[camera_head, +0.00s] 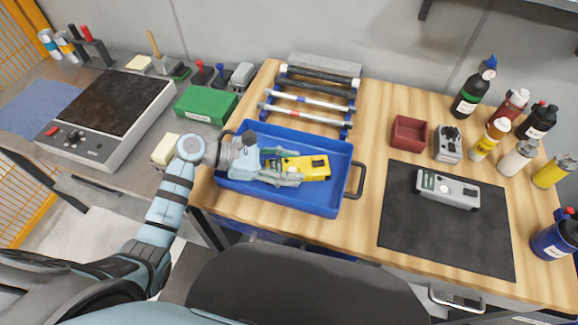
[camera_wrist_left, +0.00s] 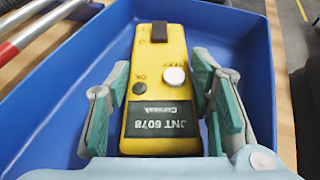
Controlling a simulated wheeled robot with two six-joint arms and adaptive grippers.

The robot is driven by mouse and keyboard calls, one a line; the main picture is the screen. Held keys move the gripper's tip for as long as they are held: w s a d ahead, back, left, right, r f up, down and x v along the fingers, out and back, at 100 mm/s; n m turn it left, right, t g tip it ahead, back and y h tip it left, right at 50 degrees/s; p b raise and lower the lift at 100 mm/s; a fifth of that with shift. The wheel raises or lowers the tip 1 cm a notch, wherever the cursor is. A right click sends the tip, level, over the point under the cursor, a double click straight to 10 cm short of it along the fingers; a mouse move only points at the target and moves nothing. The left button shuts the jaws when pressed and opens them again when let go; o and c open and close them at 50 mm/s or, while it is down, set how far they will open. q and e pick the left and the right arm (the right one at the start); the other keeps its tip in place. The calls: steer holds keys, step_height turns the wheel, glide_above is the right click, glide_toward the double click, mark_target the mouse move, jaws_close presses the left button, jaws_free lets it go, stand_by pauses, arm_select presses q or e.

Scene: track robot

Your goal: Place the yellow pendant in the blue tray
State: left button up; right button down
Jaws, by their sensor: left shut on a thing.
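My left gripper (camera_head: 292,170) reaches in from the tray's left side and is shut on the pendant. In the left wrist view the pendant (camera_wrist_left: 158,75) lies between the two fingers of the gripper (camera_wrist_left: 162,78), with the tray (camera_wrist_left: 60,110) around it. The gripper's palm hides the pendant's near end. My right gripper is not in view.
A rack of rods (camera_head: 310,100) stands behind the tray. A grey device (camera_head: 448,190) lies on a black mat (camera_head: 420,240) to the right. A red box (camera_head: 409,132) and several bottles stand at the back right. A green box (camera_head: 206,104) is at the left.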

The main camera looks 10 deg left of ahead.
arm_select(q)
steer(key=o, duration=1.1)
steer(key=shift+r, duration=0.1)
steer(key=p+v, duration=0.1)
steer(key=v, duration=1.1)
steer(key=shift+p, duration=0.35)
